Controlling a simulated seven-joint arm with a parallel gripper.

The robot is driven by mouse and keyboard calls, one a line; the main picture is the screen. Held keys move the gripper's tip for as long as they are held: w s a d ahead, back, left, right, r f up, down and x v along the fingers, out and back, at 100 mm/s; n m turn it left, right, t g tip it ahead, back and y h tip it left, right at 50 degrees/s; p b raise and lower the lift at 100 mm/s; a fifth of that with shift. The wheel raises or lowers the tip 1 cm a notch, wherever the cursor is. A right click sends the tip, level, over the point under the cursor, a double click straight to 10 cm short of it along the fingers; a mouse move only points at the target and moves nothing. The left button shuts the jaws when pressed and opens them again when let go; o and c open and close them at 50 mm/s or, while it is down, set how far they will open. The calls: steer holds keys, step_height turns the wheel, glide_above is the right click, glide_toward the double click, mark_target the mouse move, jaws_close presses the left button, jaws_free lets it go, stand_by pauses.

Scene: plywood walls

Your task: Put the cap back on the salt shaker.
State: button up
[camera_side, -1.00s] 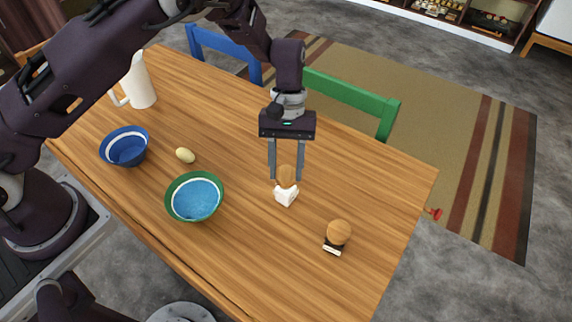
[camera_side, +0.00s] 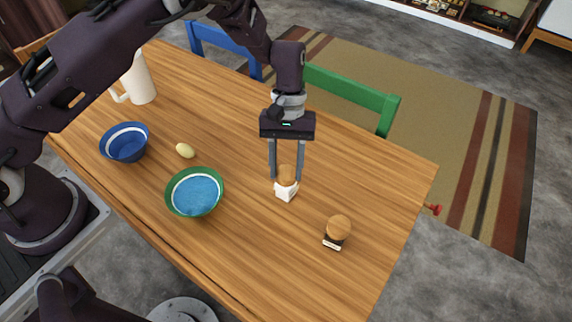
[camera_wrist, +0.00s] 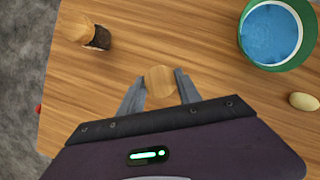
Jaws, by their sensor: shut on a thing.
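The salt shaker (camera_side: 286,191) is a small white block-like body standing upright on the wooden table in the side view. Its round wooden cap (camera_side: 287,174) is right at the shaker's top, lined up over it; I cannot tell whether it is fully seated. My gripper (camera_side: 287,178) points down with its two grey fingers on either side of the cap, shut on it. In the wrist view the cap (camera_wrist: 160,81) lies between the fingertips of my gripper (camera_wrist: 158,85) and hides the shaker beneath.
A green bowl (camera_side: 170,205), a blue bowl (camera_side: 104,150), an egg-like pale object (camera_side: 185,151) and a white pitcher (camera_side: 140,82) stand to the left. Chairs line the far side.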

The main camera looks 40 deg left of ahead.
steer(key=shift+f, duration=0.1)
steer(key=o, duration=1.4)
steer(key=v, duration=0.7)
